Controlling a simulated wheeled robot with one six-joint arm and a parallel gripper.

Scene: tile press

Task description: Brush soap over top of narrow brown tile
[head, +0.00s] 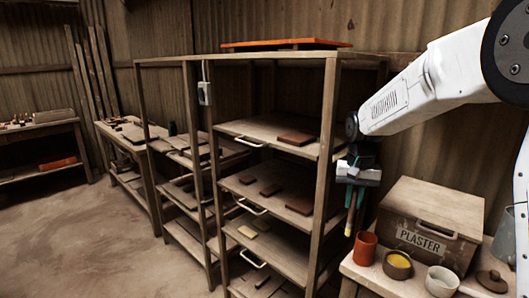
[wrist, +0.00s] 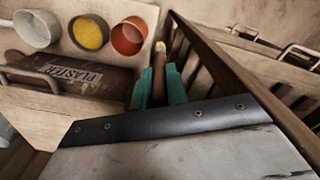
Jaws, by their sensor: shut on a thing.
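My gripper (head: 353,194) hangs between the shelf rack and the plaster box, its teal fingers shut on a brush with a wooden handle. In the wrist view the brush (wrist: 160,58) stands between the two fingers (wrist: 159,88), with a pale yellow end. Several brown tiles lie on the rack, including a small narrow one (head: 270,189) on the second shelf, a wider one (head: 299,204) beside it and another (head: 296,138) above. I cannot tell for sure which is the task's tile. A cup with yellow contents (head: 398,265) stands on the right bench; whether this is soap is unclear.
A wooden plaster box (head: 430,216) stands on the right bench, with a terracotta cup (head: 365,248) and a pale grey cup (head: 441,281) in front. The wooden rack (head: 328,130) has upright posts and pull-handle shelves. The floor (head: 75,240) at left is clear.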

